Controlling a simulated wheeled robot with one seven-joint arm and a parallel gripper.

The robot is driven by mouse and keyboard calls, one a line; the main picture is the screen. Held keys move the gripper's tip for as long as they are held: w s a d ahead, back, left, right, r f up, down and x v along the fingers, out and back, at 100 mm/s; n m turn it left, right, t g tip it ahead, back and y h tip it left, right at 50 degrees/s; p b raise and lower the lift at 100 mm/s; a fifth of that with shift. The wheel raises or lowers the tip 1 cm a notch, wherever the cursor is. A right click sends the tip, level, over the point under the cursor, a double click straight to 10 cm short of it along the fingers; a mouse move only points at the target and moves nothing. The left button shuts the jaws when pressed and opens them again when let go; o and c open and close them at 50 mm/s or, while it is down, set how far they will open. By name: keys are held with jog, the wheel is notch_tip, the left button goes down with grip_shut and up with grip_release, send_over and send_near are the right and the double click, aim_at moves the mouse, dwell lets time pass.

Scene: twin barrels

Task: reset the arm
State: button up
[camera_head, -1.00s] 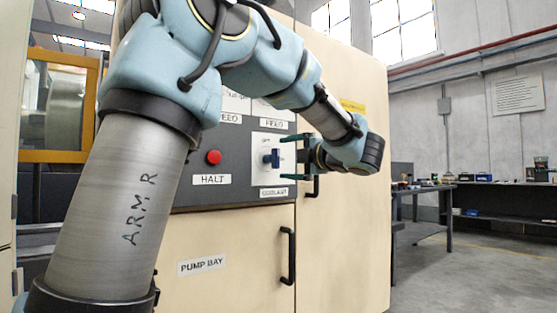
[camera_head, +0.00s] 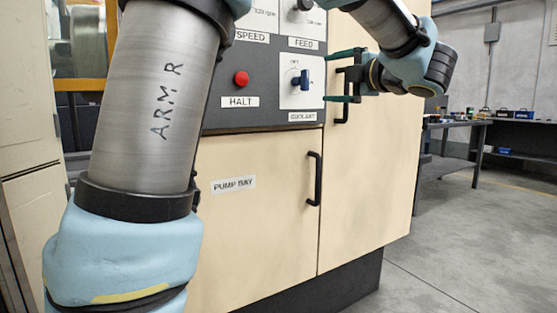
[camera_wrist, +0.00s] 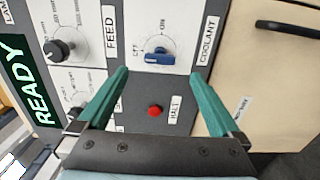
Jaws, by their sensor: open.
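My gripper (camera_head: 338,75) is open and empty, with its green fingers pointing left toward the control panel. In the head view the fingertips are just right of the coolant switch. The blue coolant knob (camera_head: 301,80) sits on a white plate marked COOLANT. In the wrist view my gripper (camera_wrist: 158,73) frames the panel with its two fingers wide apart. The blue knob (camera_wrist: 158,58) shows beyond the fingertips, clear of both. My arm link marked ARM R fills the left of the head view.
A red HALT button (camera_head: 241,78) is left of the coolant plate. The FEED knob (camera_wrist: 60,50) shows in the wrist view, beside a lit READY display (camera_wrist: 30,82). A cabinet door handle (camera_head: 315,178) sticks out below. A workbench (camera_head: 455,150) stands right, with open floor before it.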

jog(key=w+a+f+m+t+h, duration=0.1)
jog(key=w+f+m+t+h, duration=0.1)
jog(key=w+f+m+h, duration=0.35)
jog(key=w+a+f+m+g+h, duration=0.1)
jog(key=a+f+m+g+h, duration=0.15)
jog(key=f+m, duration=0.35)
jog(key=w+a+f+m+g+h, duration=0.2)
jog(key=f+m+g+h, duration=0.1)
jog(key=f+m, duration=0.35)
jog(key=s+a+f+m+g+y, duration=0.3)
jog(key=s+a+f+m+g, duration=0.3)
jog(key=s+a+f+g, duration=1.05)
jog(key=s+a+r+t+p, duration=0.1)
jog(key=s+r+t+p, duration=0.1)
jog(key=r+p, duration=0.8)
jog(key=s+a+r+t+p, duration=0.2)
jog(key=s+r+t+p, duration=0.1)
jog(key=r+p, duration=0.8)
jog(key=p, duration=0.4)
jog(key=shift+s+a+p, duration=0.25)
jog(key=shift+p, duration=0.15)
jog(key=shift+f, duration=0.1)
